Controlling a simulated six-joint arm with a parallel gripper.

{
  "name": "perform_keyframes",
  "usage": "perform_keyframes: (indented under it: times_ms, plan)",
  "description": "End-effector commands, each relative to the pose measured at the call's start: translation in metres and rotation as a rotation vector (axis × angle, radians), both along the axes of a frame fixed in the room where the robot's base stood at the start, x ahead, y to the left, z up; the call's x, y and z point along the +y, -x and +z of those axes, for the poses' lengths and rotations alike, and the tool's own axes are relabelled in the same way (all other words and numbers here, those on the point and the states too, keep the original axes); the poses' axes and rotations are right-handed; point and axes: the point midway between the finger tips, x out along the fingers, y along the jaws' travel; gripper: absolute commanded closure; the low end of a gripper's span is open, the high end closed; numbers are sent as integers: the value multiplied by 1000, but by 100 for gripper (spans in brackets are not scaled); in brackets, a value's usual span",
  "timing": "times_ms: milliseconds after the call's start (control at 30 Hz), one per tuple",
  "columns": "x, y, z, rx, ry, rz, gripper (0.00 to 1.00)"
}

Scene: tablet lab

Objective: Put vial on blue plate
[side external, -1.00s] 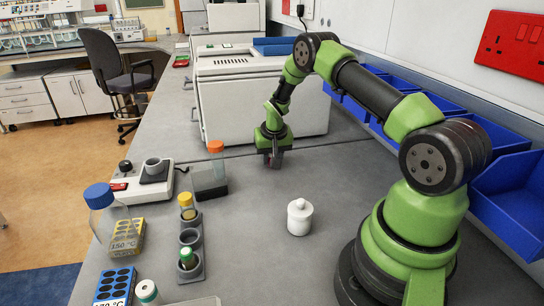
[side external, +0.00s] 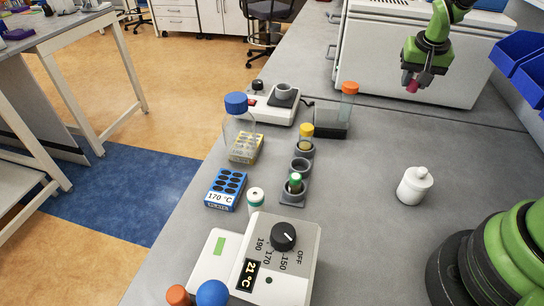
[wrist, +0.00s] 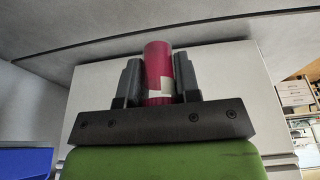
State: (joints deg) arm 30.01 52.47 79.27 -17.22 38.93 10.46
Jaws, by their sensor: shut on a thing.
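My gripper (side external: 411,80) is shut on a vial with a magenta-red body (side external: 412,86), in front of the white machine at the back right. In the wrist view the vial (wrist: 158,70) stands between the two dark fingers, with a pale label on it. The blue plate (side external: 226,188), a blue block with several round holes and a "170 °C" label, lies on the bench at centre left. My gripper is far behind it and to its right. The vial's far end is hidden in the wrist view.
A yellow block (side external: 246,148) and a blue-capped bottle (side external: 238,124) stand behind the blue plate. A grey rack (side external: 301,168) with capped vials is to its right. A dial heater (side external: 290,262) is in front. A white jar (side external: 414,187) stands on otherwise clear bench.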

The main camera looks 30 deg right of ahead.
Motion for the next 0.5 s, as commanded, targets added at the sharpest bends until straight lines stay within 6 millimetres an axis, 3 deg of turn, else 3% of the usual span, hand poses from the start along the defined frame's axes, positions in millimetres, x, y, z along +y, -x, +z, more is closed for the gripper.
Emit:
perform_keyframes:
  times_ms: [300,500]
  plan:
    - [-1,-1,84,-10,6,0,92]
    - [0,-1,118,-6,3,1,92]
